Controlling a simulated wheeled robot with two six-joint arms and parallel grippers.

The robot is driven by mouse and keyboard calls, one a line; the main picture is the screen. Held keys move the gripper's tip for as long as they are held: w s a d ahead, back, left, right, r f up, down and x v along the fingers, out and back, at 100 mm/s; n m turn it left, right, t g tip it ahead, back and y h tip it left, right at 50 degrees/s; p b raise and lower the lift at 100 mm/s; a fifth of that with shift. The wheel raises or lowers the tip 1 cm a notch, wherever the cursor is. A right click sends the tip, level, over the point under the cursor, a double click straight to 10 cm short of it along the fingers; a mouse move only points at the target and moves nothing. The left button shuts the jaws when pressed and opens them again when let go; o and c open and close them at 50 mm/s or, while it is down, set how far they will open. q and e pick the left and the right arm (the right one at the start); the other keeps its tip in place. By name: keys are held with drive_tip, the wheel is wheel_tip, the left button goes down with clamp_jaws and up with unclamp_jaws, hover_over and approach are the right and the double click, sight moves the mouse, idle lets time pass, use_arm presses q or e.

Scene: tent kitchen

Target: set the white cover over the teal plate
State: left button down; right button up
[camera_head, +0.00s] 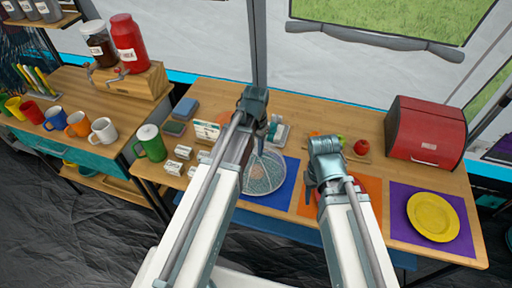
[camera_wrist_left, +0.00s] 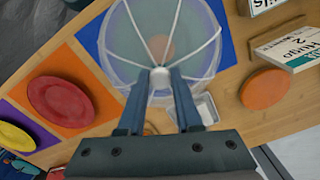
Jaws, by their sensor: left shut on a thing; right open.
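The white cover (camera_head: 274,162) is a see-through mesh dome with white ribs, over the blue mat (camera_head: 291,171). My left gripper (camera_head: 261,150) is shut on the knob at its top; the cover also shows in the left wrist view (camera_wrist_left: 201,52). The teal plate (camera_wrist_left: 135,46) shows dimly through the mesh, with a round brownish thing in its middle. I cannot tell whether the cover's rim rests on the mat or hangs just above it. My right gripper (camera_head: 317,184) is open near the orange mat, mostly hidden by its own arm.
A red plate (camera_wrist_left: 60,98) and a yellow plate (camera_head: 433,216) lie on neighbouring mats. A red bread box (camera_head: 425,132) stands at the back right. Small name cards (camera_head: 183,152), an orange disc (camera_wrist_left: 266,88) and a green mug (camera_head: 150,143) are near the left end.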

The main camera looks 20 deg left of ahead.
use_arm(q)
drive_tip(key=shift+f, duration=0.15)
drive_tip(key=shift+f+b, duration=0.5)
drive_tip(key=shift+b, duration=0.1)
drive_tip(key=shift+f, duration=0.2)
drive_tip(key=shift+f+b, duration=0.6)
drive_tip(key=shift+b, duration=0.25)
drive_tip(key=shift+f+b, duration=0.45)
drive_tip(key=shift+f, duration=0.05)
idle(0.5)
drive_tip(key=c, duration=0.5)
unclamp_jaws()
drive_tip(key=shift+r, duration=0.1)
